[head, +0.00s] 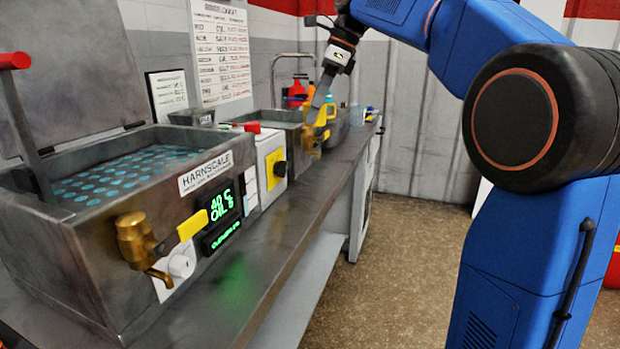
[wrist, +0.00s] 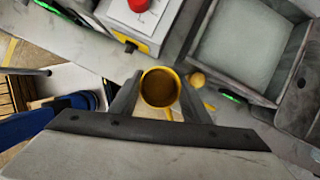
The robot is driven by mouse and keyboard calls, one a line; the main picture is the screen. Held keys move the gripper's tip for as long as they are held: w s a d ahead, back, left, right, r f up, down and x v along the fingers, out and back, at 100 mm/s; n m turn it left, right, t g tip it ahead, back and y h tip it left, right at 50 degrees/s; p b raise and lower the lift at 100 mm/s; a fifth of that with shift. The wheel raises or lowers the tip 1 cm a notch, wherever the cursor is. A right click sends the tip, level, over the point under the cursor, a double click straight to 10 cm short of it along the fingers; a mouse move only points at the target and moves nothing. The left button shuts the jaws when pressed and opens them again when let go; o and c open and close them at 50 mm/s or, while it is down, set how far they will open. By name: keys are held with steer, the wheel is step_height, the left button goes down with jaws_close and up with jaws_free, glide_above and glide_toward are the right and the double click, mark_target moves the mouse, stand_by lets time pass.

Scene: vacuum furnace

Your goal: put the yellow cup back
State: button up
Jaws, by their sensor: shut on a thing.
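The yellow cup (wrist: 148,98) is between the two fingers of my gripper (wrist: 158,97) in the wrist view, with its open mouth facing the camera. Its inside looks brown; I cannot tell whether that is liquid or the wall. Its handle points toward the gripper's palm. In the head view my gripper (head: 320,98) points down at the far part of the bench, shut on the cup. The yellow cup (head: 321,117) shows there only in part, near the far tank's front.
A steel tank (head: 300,116) with a brass tap (wrist: 197,79) is close beside the cup. A white box with a red button (wrist: 138,5) stands left of that tank. The nearer Harnscale tank (head: 70,235) has an open lid. The bench (head: 290,225) front strip is clear.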

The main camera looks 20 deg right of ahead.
step_height(320, 180, down, 17)
stand_by(0.6)
steer(key=shift+f, duration=0.1)
steer(key=o, duration=1.2)
steer(key=shift+s+d+r, duration=0.1)
steer(key=shift+d+r, duration=0.05)
steer(key=shift+r, duration=0.35)
steer(key=v, duration=0.2)
steer(key=shift+s+d+r, duration=0.1)
steer(key=shift+d+r, duration=0.1)
steer(key=shift+d, duration=0.1)
steer(key=s+d, duration=0.3)
steer(key=d, duration=0.8)
steer(key=shift+s, duration=0.35)
